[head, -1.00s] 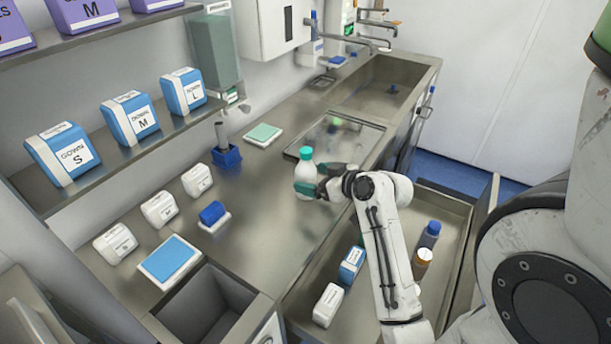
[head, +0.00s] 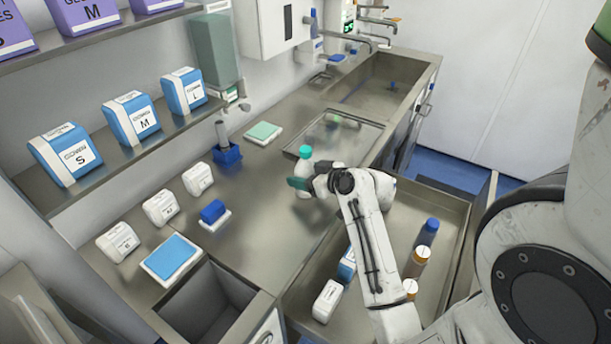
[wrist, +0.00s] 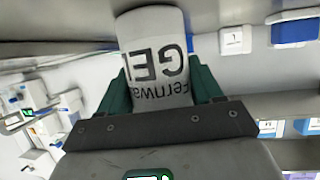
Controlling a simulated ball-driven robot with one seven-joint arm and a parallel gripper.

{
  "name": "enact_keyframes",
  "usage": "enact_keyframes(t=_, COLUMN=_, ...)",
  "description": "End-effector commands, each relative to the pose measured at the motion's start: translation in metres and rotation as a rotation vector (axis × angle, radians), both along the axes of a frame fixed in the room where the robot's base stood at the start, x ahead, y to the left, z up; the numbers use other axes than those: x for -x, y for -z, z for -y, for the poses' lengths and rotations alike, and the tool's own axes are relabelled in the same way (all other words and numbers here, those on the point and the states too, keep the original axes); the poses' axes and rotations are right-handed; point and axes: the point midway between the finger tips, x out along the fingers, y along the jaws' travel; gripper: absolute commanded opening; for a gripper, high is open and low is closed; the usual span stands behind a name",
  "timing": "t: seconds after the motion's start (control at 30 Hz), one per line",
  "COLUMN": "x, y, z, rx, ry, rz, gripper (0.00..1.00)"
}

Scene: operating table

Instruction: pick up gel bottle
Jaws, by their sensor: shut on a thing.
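The gel bottle (head: 304,167) is white with a teal cap and stands upright, or nearly so, over the steel counter in the head view. In the wrist view the bottle (wrist: 155,50) shows printed lettering, partly readable as "GE". My gripper (head: 303,184) has dark green fingers and is shut on the bottle's body. In the wrist view the fingers of my gripper (wrist: 160,85) press on both sides of it. I cannot tell whether the bottle's base touches the counter.
A steel tray (head: 345,140) lies just behind the bottle. A green-topped pad (head: 263,132), a blue holder (head: 228,155) and a blue sponge-like item (head: 213,212) stand to the left. An open drawer (head: 455,215) with several bottles and boxes lies below my arm.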

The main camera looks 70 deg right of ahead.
Motion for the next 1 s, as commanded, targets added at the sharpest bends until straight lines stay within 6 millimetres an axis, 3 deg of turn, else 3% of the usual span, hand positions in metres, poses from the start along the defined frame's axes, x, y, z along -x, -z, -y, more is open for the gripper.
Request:
enact_keyframes(t=0.33, x=0.000, y=-0.001, z=0.000, rx=0.001, ry=0.001, rz=0.002, gripper=0.19)
enact_keyframes(t=0.67, x=0.000, y=-0.009, z=0.001, rx=0.003, ry=0.000, rz=0.002, gripper=0.19)
enact_keyframes(t=0.87, x=0.000, y=-0.035, z=0.000, rx=0.006, ry=-0.001, rz=0.004, gripper=0.19)
enact_keyframes(t=1.0, x=0.025, y=-0.062, z=-0.005, rx=0.007, ry=0.002, rz=0.005, gripper=0.19)
